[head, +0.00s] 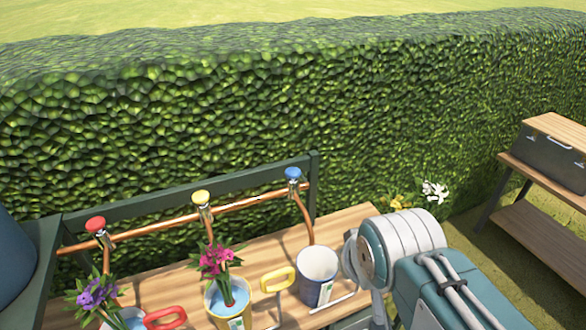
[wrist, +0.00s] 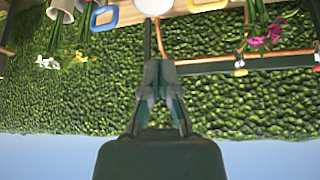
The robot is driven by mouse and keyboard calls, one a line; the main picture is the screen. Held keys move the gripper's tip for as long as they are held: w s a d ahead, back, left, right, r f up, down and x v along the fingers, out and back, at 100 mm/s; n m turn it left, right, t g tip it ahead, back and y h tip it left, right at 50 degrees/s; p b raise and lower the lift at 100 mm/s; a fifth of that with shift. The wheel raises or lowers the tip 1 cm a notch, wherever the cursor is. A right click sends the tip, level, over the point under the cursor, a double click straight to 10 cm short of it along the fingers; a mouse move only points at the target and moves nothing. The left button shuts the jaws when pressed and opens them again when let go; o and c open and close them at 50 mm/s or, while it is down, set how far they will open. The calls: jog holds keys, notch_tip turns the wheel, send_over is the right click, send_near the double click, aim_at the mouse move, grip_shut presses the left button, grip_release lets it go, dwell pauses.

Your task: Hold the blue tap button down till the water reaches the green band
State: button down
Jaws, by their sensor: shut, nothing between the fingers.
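The blue tap button (head: 292,174) sits atop the right-hand tap at the end of the copper pipe in the head view. Below it stands a white and navy pot (head: 317,268), its inside pale, with no water seen and a small green mark low on its front. The pot's pale side shows at the top of the upside-down wrist view (wrist: 155,6). My gripper (wrist: 160,66) is shut and empty in the wrist view, with its tips toward the pipe and pot. The blue button is not seen there. My gripper's fingers are not visible in the head view.
A yellow button (head: 200,197) and a red button (head: 95,224) sit to the left. Pink flowers (head: 218,261) stand in a water-filled yellow pot; purple flowers (head: 97,292) are further left. White flowers (head: 435,191) are right of the table. A hedge (head: 200,110) lies behind.

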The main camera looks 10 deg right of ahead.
jog(key=w+f+n+t+y, duration=0.1)
jog(key=w+t, duration=0.3)
jog(key=w, duration=1)
jog(key=w+d+f+n+t+y, duration=0.1)
jog(key=w+t, duration=0.3)
jog(key=w, duration=1)
jog(key=shift+w+d+f+n+t+y, duration=0.25)
jog(key=shift+w+f+n+t+y, duration=0.1)
jog(key=shift+y, duration=0.25)
send_over(294, 173)
notch_tip(294, 173, down, 3)
jog(key=shift+w+r, duration=0.1)
notch_tip(294, 173, down, 3)
jog(key=shift+r, duration=0.2)
jog(key=shift+s+f, duration=0.2)
jog(key=shift+f, duration=0.35)
